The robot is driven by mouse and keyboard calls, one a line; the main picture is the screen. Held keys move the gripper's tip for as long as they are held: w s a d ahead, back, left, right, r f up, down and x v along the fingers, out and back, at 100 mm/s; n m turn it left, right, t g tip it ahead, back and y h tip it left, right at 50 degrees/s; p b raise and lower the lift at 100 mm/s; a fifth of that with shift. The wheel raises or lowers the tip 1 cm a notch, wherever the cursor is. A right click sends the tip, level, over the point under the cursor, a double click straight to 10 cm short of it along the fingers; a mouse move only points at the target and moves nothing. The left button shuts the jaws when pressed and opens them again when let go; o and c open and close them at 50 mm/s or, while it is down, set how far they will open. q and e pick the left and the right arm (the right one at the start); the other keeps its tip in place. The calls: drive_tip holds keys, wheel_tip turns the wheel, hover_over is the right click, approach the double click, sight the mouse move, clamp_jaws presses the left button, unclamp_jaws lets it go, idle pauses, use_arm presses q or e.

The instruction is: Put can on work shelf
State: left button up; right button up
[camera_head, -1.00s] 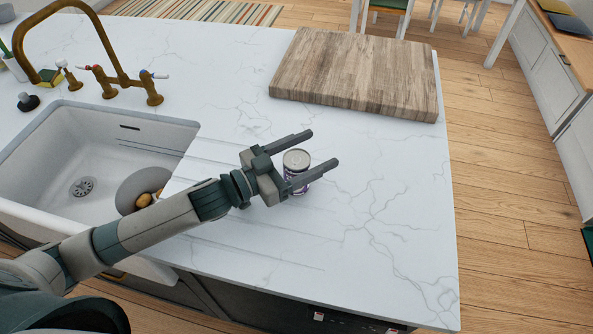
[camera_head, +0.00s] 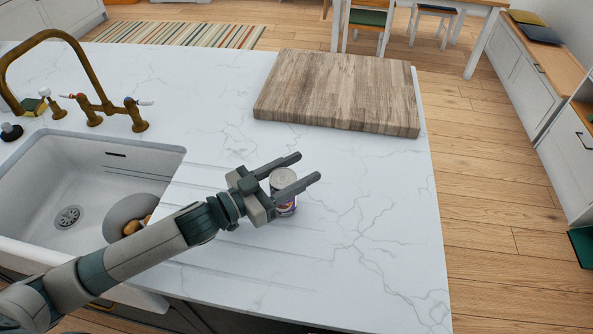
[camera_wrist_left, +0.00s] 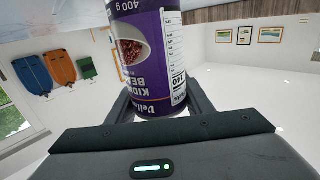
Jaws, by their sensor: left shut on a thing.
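The can (camera_head: 285,208) has a silver top and a purple label. It stands upright at the counter, between the fingers of my left gripper (camera_head: 310,167). My left gripper is shut on it, and the near finger hides part of its side. In the left wrist view the can (camera_wrist_left: 150,65) fills the space between the fingers and its label shows kidney beans. Whether it touches the counter I cannot tell. My right gripper is not in view. I cannot tell which piece of furniture is the work shelf; a wood-topped cabinet (camera_head: 512,65) stands at the right.
The white marble counter (camera_head: 370,190) holds a thick wooden board (camera_head: 340,90) behind the can. A sink (camera_head: 60,180) with a brass faucet (camera_head: 85,75) is at the left. Wooden floor (camera_head: 490,200) is open right of the counter. A table and chairs (camera_head: 367,28) stand at the back.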

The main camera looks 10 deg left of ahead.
use_arm(q)
drive_tip(key=s+d+r+p, duration=0.6)
drive_tip(key=d+r+p, duration=0.4)
drive_tip(key=p, duration=0.2)
idle(0.6)
drive_tip(key=w+a+f+n+t+y+b, duration=0.1)
drive_tip(key=w+a+f+n+y+b, duration=0.1)
drive_tip(key=a, duration=0.5)
drive_tip(key=w+a+f+n+t+y+b, duration=0.1)
drive_tip(key=a+f+n+t+y+b, duration=0.1)
drive_tip(key=a+n+y+b, duration=0.2)
drive_tip(key=w+a+f+n+t+y+b, duration=0.2)
drive_tip(key=a+y+b, duration=0.4)
drive_tip(key=a+b, duration=0.3)
drive_tip(key=shift+w+a+f+n+y, duration=0.3)
drive_tip(key=shift+a+f+n+y, duration=0.15)
drive_tip(key=shift+a+f, duration=0.2)
